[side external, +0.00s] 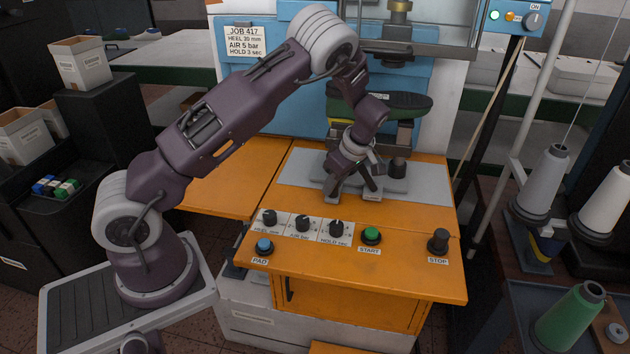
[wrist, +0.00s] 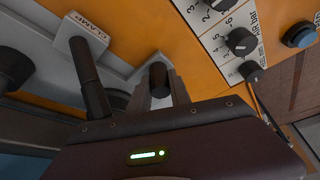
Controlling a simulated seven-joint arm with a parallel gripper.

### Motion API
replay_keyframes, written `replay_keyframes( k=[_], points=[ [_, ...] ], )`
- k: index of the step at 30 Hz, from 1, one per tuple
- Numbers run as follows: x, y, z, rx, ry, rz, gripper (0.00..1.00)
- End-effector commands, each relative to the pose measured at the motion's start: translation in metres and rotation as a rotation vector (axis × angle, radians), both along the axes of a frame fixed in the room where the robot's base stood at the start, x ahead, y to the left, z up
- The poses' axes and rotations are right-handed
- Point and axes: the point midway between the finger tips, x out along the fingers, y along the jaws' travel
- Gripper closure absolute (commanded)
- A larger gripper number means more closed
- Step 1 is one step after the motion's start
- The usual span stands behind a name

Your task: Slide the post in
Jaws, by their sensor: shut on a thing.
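My gripper (side external: 342,187) is low over the grey plate on the orange bench. In the wrist view its fingers (wrist: 160,98) are shut on a short dark post (wrist: 158,76), whose rounded end shows between them. The post's other end is hidden, so I cannot tell whether it is in a hole or slot. Next to the gripper, a dark clamp lever (wrist: 90,82) rises from a white block (wrist: 86,40) marked CLAMP. A black knob (side external: 398,168) stands upright to the right of the gripper; a large dark round part (wrist: 12,66) shows at the wrist view's left edge.
The grey plate (side external: 432,190) lies on the orange bench (side external: 220,180). A dark green last (side external: 400,103) sits above and behind the gripper, under the press. Dials (side external: 303,223), the green START button (side external: 371,235) and STOP button (side external: 438,240) line the front. Thread cones stand right.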

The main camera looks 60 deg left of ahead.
Motion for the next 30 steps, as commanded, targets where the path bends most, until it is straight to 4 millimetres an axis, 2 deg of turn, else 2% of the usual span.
replay_keyframes(
  k=[1,6,15,21,30],
  points=[
    [0.011,-0.010,0.001,0.000,-0.006,-0.009,1.00],
    [0.038,-0.038,0.001,0.000,-0.006,-0.008,1.00],
    [0.073,-0.073,0.000,0.000,-0.003,-0.003,1.00],
    [0.084,-0.084,0.000,0.000,-0.002,-0.001,1.00],
    [0.088,-0.088,0.001,-0.003,-0.005,-0.002,1.00]
  ],
)
